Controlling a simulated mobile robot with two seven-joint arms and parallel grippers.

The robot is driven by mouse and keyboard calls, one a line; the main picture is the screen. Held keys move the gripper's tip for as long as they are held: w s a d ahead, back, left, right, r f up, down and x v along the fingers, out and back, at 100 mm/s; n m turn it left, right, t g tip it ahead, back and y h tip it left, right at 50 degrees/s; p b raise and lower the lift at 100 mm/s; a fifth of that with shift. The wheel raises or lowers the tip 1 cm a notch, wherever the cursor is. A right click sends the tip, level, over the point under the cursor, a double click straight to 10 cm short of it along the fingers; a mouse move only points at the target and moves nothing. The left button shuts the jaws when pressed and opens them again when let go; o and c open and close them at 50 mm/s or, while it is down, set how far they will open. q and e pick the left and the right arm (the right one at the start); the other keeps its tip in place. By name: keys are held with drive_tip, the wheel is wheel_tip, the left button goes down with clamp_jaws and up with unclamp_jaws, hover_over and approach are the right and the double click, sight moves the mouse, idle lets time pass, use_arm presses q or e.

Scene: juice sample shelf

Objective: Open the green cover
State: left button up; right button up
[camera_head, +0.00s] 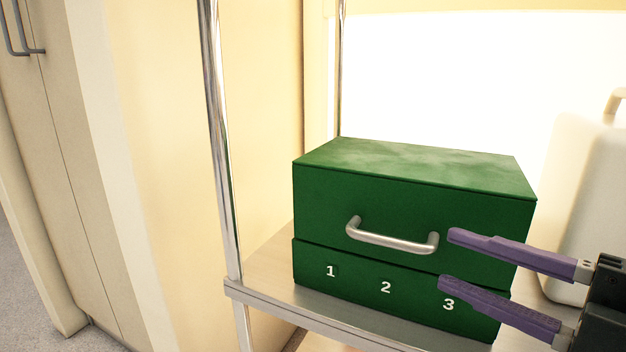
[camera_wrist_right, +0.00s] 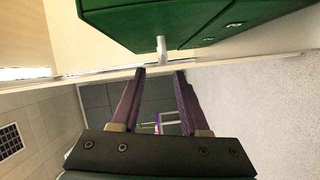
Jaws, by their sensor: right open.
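The green cover (camera_head: 410,208) is the upper part of a green box on a shelf. It sits down on a green base (camera_head: 360,296) marked 1, 2 and 3. A silver bar handle (camera_head: 390,240) is on its front face. My right gripper (camera_head: 448,259) is open, its purple fingers in front of the box at the handle's right end. In the right wrist view the handle (camera_wrist_right: 162,48) shows just beyond and between the fingertips, with the cover (camera_wrist_right: 160,22) above. The fingers do not appear closed on it. What is inside the box is hidden. My left gripper is not in view.
The box stands on a pale shelf board (camera_head: 262,265) with a metal edge. A chrome post (camera_head: 220,140) rises at the shelf's left corner. A white container (camera_head: 585,190) stands right of the box. Cabinet doors (camera_head: 60,160) are at far left.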

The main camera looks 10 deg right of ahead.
sight(404, 246)
drive_tip(key=x, duration=0.9)
drive_tip(key=shift+s+a+f+b, duration=0.15)
drive_tip(key=shift+a+f+b, duration=0.05)
drive_tip(key=shift+b, duration=0.2)
drive_tip(key=shift+c, duration=0.3)
clamp_jaws()
idle(0.7)
